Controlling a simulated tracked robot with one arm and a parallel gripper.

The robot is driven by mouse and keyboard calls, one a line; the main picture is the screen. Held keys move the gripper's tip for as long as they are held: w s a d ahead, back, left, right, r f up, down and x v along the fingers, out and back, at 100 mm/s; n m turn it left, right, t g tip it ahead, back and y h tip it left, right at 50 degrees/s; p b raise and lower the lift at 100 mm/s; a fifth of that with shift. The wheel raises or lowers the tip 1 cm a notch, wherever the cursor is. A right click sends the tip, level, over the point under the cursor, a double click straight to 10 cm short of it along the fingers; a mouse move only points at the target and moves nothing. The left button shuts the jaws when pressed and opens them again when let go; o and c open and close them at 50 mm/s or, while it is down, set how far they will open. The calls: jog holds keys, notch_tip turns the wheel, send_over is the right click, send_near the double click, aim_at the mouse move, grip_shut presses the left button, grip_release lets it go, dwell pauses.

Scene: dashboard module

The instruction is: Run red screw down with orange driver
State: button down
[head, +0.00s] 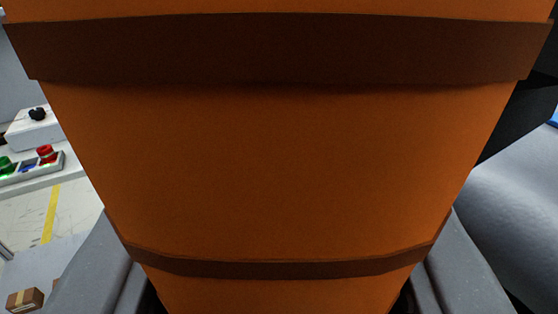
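The orange driver (280,170), a large orange body with dark brown bands, fills most of the head view very close to the camera. It narrows toward the bottom of the picture. Grey finger parts of my gripper (280,290) show at the lower left and lower right, one on each side of the orange body, and they appear shut on it. The fingertips and the driver's tip are hidden. No red screw is visible, and the dashboard module cannot be made out behind the driver.
At the left edge is a panel (35,168) with green, blue and red buttons, and a white box with a black knob (37,114). A yellow floor line (50,213) and a small brown carton (25,299) lie below. The centre is blocked from view.

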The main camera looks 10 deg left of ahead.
aim_at(281, 11)
jog(key=shift+s+f, duration=0.1)
jog(key=shift+f, duration=1)
dwell(3.4)
jog(key=shift+r, duration=0.15)
jog(key=shift+r+p, duration=1.9)
jog(key=shift+r, duration=1.1)
